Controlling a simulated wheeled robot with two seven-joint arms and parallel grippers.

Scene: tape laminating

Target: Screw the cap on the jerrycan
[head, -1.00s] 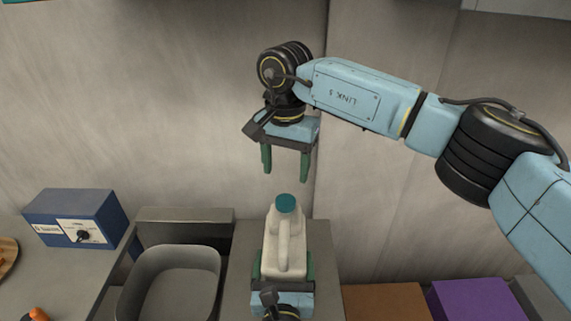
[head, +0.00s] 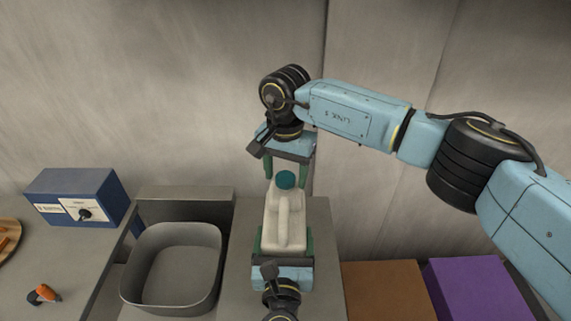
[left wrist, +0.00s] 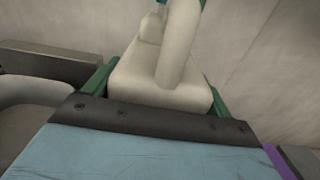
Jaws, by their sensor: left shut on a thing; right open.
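The cream jerrycan (head: 285,220) stands upright in the middle of the head view, with the teal cap (head: 286,180) on its neck. How tightly the cap sits cannot be told. My left gripper (head: 284,242) is shut on the jerrycan's lower body, one green finger on each side. The left wrist view shows the jerrycan (left wrist: 160,85) and its handle close up between the green fingers. My right gripper (head: 285,172) is open and points down from above. Its green fingers are at about cap height in the picture, beside and partly behind the cap; contact cannot be made out.
A grey metal basin (head: 172,268) lies left of the jerrycan. A blue box with a dial (head: 75,198) stands further left, near an orange-handled tool (head: 45,293). Brown (head: 385,290) and purple (head: 480,288) boxes are at the right. A wall rises behind.

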